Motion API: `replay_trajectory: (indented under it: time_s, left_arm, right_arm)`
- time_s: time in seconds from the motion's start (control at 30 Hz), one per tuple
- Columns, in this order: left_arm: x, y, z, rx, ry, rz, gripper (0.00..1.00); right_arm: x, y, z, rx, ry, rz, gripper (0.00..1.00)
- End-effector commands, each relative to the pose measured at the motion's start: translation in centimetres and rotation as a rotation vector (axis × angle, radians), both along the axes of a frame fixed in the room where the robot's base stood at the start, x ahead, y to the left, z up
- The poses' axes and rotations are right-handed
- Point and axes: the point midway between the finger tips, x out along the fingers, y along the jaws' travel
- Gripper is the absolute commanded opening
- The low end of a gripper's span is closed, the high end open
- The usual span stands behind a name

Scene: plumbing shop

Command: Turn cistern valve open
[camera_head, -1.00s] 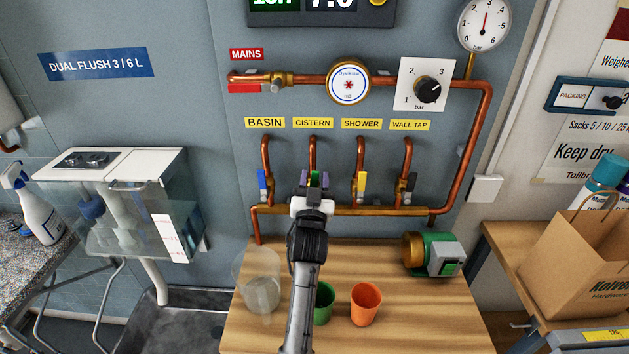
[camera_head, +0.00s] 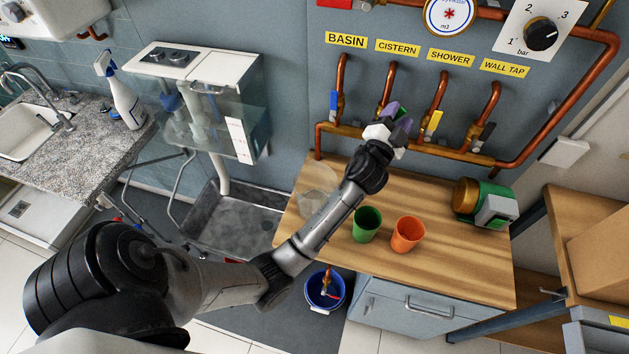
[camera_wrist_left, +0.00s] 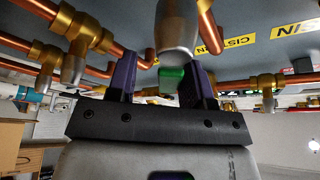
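The cistern valve sits on the brass manifold below the yellow CISTERN label (camera_head: 398,47), at the foot of its copper pipe (camera_head: 388,82). My left gripper (camera_head: 398,117), with purple fingers, is at this valve and hides most of it in the head view. In the left wrist view the green valve handle (camera_wrist_left: 172,76) shows between the two spread fingers of the gripper (camera_wrist_left: 160,80). A gap shows between the handle and the left-hand finger; the handle is close to the right-hand finger, and I cannot tell if they touch. My right gripper is not in view.
The blue basin lever (camera_head: 337,100), yellow shower lever (camera_head: 434,122) and black wall tap lever (camera_head: 485,135) stand alongside. Below are a green cup (camera_head: 367,224), an orange cup (camera_head: 408,234), a clear container (camera_head: 316,200) and a green-and-brass device (camera_head: 485,203) on the wooden bench (camera_head: 460,262).

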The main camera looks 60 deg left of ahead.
Motion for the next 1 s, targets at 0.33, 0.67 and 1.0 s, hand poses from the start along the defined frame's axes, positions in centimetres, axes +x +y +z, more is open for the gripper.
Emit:
replay_trajectory:
  time_s: [0.33, 0.67, 1.0]
  left_arm:
    - [0.8, -0.8, -0.8, 0.242, 0.234, -0.001, 0.46]
    - [-0.4, -1.9, -3.2, 0.393, 0.384, -0.003, 0.46]
    - [-6.4, -4.3, -3.7, 0.391, 0.381, -0.001, 0.46]
  right_arm:
    - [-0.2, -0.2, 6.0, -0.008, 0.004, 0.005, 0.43]
    - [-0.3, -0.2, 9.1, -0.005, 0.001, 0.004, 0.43]
    - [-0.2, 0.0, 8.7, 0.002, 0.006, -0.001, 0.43]
